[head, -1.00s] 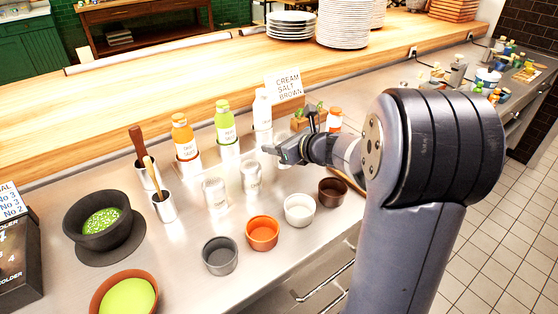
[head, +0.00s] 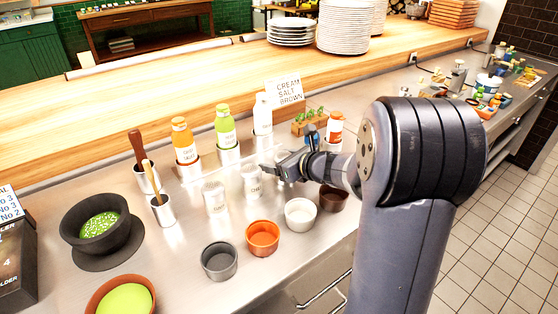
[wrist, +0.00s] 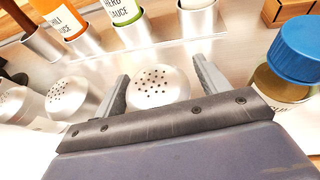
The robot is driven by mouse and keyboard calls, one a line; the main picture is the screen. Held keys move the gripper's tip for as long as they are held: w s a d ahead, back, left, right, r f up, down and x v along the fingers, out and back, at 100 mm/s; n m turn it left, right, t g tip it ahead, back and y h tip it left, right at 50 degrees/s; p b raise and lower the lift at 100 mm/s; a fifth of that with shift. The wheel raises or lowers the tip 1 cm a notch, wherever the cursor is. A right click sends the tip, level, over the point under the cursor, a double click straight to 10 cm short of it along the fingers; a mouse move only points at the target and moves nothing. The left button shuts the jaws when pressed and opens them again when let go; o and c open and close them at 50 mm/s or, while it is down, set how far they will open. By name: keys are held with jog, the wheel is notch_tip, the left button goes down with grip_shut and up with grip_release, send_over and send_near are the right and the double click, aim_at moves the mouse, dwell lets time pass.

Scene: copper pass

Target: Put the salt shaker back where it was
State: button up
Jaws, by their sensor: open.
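A metal shaker with a perforated domed top (wrist: 158,92) stands between the two fingers of my gripper (wrist: 162,80) in the wrist view. The fingers are open, one on each side of it; I cannot tell whether they touch it. In the head view my gripper (head: 277,167) is low over the counter and mostly hides that shaker. Two similar shakers stand to its left, one nearer (head: 251,183) and one farther (head: 215,196). Their labels are too small to read, so I cannot tell which shaker holds salt.
Sauce bottles in metal cups, orange (head: 183,140), green (head: 226,126) and white (head: 262,115), stand behind. A blue-lidded jar (wrist: 300,45) is close on the right. Grey (head: 219,260), orange (head: 263,238) and white (head: 300,214) bowls line the front. A card (head: 286,94) reads cream, salt, brown.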

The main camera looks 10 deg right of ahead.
jog(key=shift+r, duration=0.1)
jog(key=shift+s+r, duration=0.1)
jog(key=shift+r, duration=0.1)
jog(key=v, duration=1.1)
jog(key=shift+s+d+p, duration=0.2)
jog(key=shift+s+p, duration=0.15)
jog(key=shift+p, duration=0.1)
jog(key=x, duration=1.2)
jog(key=shift+f+b, duration=0.1)
jog(key=shift+b, duration=0.25)
jog(key=shift+w+r, duration=0.15)
jog(key=shift+r, duration=0.2)
jog(key=shift+r+p, duration=0.45)
jog(key=shift+r, duration=0.75)
